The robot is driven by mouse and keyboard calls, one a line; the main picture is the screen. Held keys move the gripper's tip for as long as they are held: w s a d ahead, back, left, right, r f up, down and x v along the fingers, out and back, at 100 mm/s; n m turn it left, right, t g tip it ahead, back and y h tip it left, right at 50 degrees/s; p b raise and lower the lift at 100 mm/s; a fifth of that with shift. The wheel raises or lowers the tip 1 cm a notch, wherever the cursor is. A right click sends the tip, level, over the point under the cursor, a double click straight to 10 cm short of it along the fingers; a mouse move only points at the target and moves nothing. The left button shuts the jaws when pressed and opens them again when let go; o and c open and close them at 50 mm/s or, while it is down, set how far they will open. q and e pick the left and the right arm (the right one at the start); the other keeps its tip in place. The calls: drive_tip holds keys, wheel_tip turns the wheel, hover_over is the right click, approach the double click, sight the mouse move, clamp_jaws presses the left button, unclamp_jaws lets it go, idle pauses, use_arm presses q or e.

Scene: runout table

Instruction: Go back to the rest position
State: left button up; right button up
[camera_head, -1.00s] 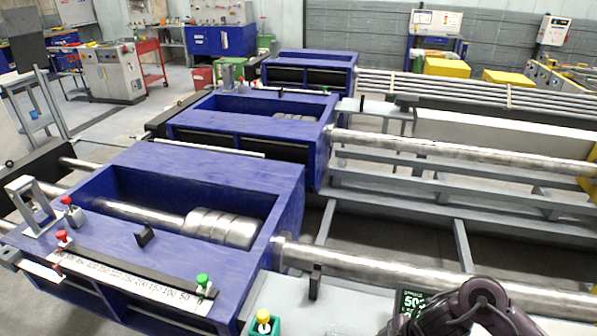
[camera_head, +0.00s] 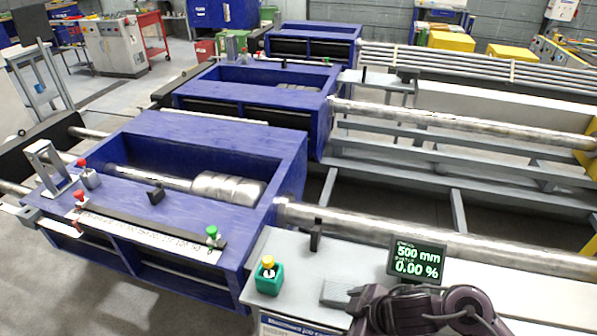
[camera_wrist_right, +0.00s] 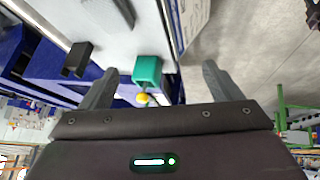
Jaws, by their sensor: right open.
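My right gripper (camera_wrist_right: 159,68) shows in the right wrist view, with its two fingers spread apart and nothing between them in grip. Beyond the fingers is a green box with a yellow button (camera_wrist_right: 147,70), apart from them as far as I can tell. In the head view, part of my dark right arm (camera_head: 430,312) is at the bottom edge, right of the green button box (camera_head: 269,279) and in front of the display (camera_head: 417,260). The right fingers cannot be made out there. My left gripper is in neither view.
The display reads 500 mm and 0.00 %. A grey bench top (camera_head: 305,265) carries the box and display. A blue frame (camera_head: 205,130) with red and green knobs stands left. A long metal bar (camera_head: 440,240) runs right behind the display.

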drive_tip(key=s+d+r+m+g+h, duration=0.15)
drive_tip(key=s+d+m+h, duration=0.35)
drive_tip(key=s+d+m, duration=0.6)
wheel_tip(320, 180, down, 30)
drive_tip(key=s+a+g+b, duration=0.1)
drive_tip(key=a+b, duration=0.1)
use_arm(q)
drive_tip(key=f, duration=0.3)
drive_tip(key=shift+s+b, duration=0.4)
use_arm(e)
drive_tip(key=s+d+f, duration=0.1)
drive_tip(key=s+f, duration=0.8)
drive_tip(key=s+d+f+g, duration=0.1)
drive_tip(key=s+d+f, duration=0.1)
drive_tip(key=s+f, duration=0.8)
drive_tip(key=shift+s+d, duration=0.25)
